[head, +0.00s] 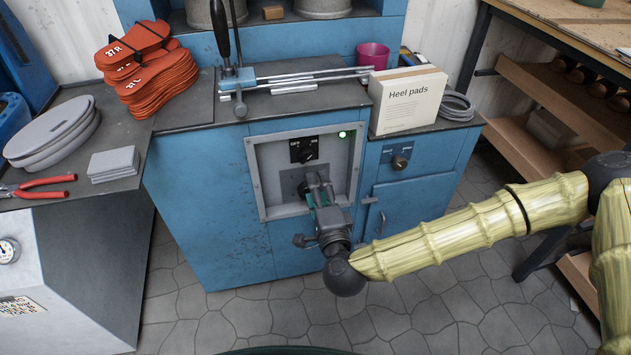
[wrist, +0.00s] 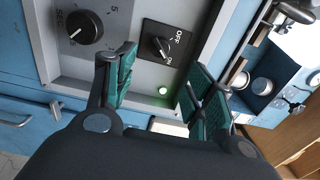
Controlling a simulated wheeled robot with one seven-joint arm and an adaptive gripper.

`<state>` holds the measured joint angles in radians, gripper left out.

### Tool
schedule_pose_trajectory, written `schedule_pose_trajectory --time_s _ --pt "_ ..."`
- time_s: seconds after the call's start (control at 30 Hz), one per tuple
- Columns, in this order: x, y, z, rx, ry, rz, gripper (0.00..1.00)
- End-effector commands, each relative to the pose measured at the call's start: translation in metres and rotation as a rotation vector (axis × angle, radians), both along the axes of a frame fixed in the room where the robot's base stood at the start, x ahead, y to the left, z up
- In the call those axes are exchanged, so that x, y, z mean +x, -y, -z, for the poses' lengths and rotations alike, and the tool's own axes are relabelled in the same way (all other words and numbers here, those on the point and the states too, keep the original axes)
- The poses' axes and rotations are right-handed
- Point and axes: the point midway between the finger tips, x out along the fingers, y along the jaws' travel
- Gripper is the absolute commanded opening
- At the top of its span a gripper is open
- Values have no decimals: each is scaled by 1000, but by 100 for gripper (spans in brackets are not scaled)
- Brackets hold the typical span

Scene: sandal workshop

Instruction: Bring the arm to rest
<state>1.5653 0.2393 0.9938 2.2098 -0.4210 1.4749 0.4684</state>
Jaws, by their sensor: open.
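My gripper (head: 316,182) is at the end of my bamboo-like arm (head: 450,230), in front of the grey control panel (head: 262,190) of the blue cabinet. In the wrist view my gripper (wrist: 160,82) is open, with two green-padded fingers apart and nothing between them. The black OFF/ON switch (wrist: 160,46) is ahead of the fingers, its pointer seemingly toward ON. It also shows in the head view (head: 304,150), just above the gripper. A green lamp (head: 342,134) is lit. The knob marked SEC (wrist: 84,27) is at the upper left in the wrist view.
The cabinet top holds a lever tool (head: 238,75), metal rods, a Heel pads box (head: 408,100) and a pink cup (head: 373,56). Orange soles (head: 150,80) are stacked on the left. A wooden shelf unit (head: 560,110) stands right. The tiled floor in front is clear.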

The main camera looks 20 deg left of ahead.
Motion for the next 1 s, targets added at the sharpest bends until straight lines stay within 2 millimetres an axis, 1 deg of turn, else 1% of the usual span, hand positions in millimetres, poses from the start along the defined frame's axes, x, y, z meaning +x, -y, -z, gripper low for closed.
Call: schedule_pose_trajectory --time_s 0.53,0.6,0.67,0.77,0.87,0.9,0.97,1.0 --pt "-2 1 0 0 0 0 54" --pt "-4 1 3 -9 -3 -5 54" --pt "-9 2 12 -33 -10 -19 54" --pt "-23 5 40 -117 -37 -65 54" --pt "-48 16 85 -248 -82 -136 54" --pt "-59 23 104 -307 -102 -168 54" --pt "-75 36 132 -393 -132 -215 54" --pt "-86 46 150 -449 -154 -245 54"
